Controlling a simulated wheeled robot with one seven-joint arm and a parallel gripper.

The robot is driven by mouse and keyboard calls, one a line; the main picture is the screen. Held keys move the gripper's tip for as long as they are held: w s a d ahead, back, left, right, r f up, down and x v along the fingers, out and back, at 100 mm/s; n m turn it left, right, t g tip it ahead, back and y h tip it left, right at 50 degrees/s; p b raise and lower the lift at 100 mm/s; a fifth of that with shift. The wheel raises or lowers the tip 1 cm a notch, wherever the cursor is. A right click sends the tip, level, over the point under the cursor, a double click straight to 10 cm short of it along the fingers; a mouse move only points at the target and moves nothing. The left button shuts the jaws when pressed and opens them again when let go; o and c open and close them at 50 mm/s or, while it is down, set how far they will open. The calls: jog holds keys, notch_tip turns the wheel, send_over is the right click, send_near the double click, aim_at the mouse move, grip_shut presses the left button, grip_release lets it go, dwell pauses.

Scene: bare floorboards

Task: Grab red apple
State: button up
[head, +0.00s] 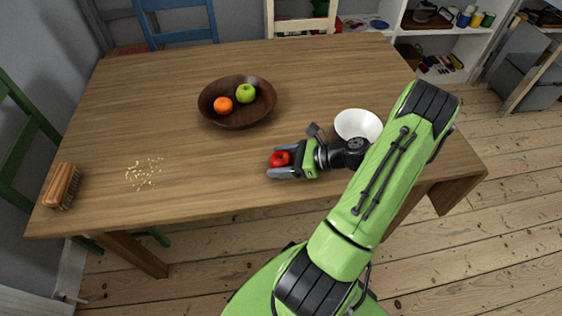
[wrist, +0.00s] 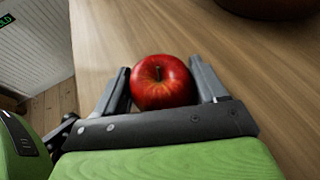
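The red apple (head: 280,158) is at the front part of the wooden table (head: 200,165), right of the middle. In the wrist view the apple (wrist: 162,82) sits between the two fingers of my gripper (wrist: 165,88), stem facing up. A narrow gap shows at the left finger, and the right finger is close to the apple's side; I cannot tell whether both fingers touch it. In the head view my gripper (head: 283,161) reaches in from the right, low over the table, with the fingers around the apple.
A brown bowl (head: 237,119) with an orange (head: 223,105) and a green apple (head: 246,93) stands behind. A white bowl (head: 358,124) is beside my wrist. A brush (head: 61,186) and crumbs (head: 145,173) lie at the left. The table's front edge is near.

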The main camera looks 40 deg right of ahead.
jog(key=shift+c, duration=1)
